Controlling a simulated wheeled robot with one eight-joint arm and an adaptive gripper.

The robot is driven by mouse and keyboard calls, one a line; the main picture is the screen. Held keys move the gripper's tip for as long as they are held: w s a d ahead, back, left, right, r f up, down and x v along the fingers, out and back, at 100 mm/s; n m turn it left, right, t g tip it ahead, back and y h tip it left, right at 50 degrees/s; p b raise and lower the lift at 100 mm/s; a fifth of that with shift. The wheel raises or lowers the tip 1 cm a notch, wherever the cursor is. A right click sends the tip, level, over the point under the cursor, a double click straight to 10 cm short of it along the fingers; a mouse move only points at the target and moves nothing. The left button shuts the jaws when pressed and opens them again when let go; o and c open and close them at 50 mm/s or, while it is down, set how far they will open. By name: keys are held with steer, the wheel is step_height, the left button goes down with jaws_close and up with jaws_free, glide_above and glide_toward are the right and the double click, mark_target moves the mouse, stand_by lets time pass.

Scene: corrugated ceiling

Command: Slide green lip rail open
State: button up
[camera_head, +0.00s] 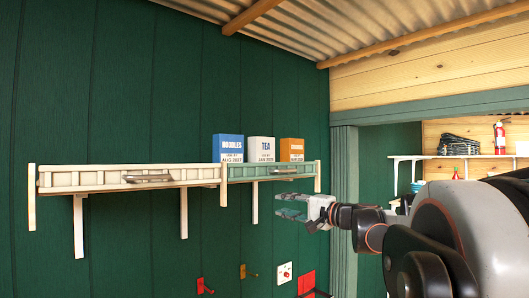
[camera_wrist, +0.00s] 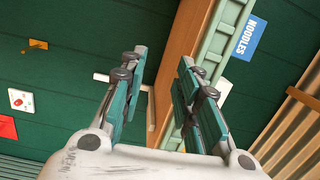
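The green lip rail (camera_head: 250,172) runs along the right part of the wall shelf's front edge. A metal handle (camera_head: 284,171) sits on its face. A cream rail (camera_head: 90,180) with its own handle (camera_head: 148,178) covers the left part. My gripper (camera_head: 285,205) is open and empty, a little below the rail's right half in the head view. In the wrist view its two teal-padded fingers (camera_wrist: 163,58) stand apart. The green rail (camera_wrist: 212,45) shows there beyond the right finger, which hides part of it. The handle is not clear in the wrist view.
Noodles (camera_head: 228,148), tea (camera_head: 261,149) and orange (camera_head: 292,150) boxes stand on the shelf behind the rail. Brackets (camera_head: 184,212) hang below the shelf. Hooks (camera_head: 204,287) and a switch plate (camera_head: 284,272) are lower on the wall. A doorway post (camera_head: 345,165) stands to the right.

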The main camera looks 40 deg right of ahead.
mark_target(288, 171)
steer(key=s+d+r+m+t+h+p, duration=0.2)
steer(key=s+d+r, duration=0.3)
steer(key=d+r, duration=0.25)
steer(key=p+x, duration=0.1)
steer(key=x, duration=0.3)
steer(key=p+x, duration=0.1)
steer(key=x, duration=0.4)
steer(key=p+x, duration=0.1)
steer(key=x, duration=0.3)
steer(key=shift+w+d, duration=0.2)
steer(key=shift+d, duration=0.1)
steer(key=shift+f, duration=0.1)
